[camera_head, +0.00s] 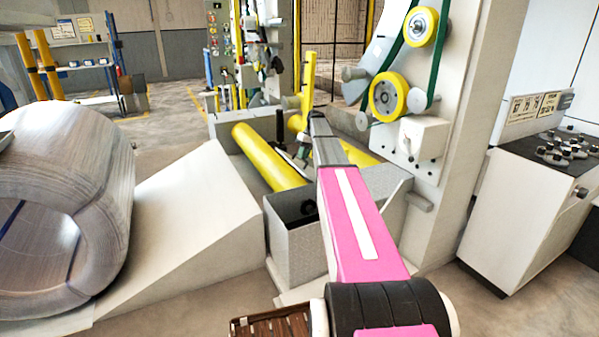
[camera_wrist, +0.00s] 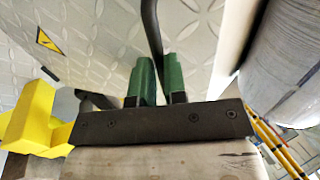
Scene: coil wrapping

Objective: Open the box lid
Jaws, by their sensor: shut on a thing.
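The grey diamond-plate box (camera_head: 300,245) stands low in the middle of the head view, with a dark opening at its top left. My arm covers its right part, so I cannot tell the lid's full position there. In the wrist view, my gripper (camera_wrist: 158,80) has its green fingers shut on a thin black handle (camera_wrist: 151,28) that runs up between them. Behind it is a pale diamond-plate surface (camera_wrist: 100,40) with a yellow warning label (camera_wrist: 47,41). I cannot tell whether this plate is the lid or a box wall.
A large wrapped coil (camera_head: 110,190) and sloped ramp (camera_head: 190,215) stand left. Yellow rollers (camera_head: 268,160) lie behind the box. The wrapping machine column (camera_head: 455,150) rises to the right, with a white control cabinet (camera_head: 515,215) beyond.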

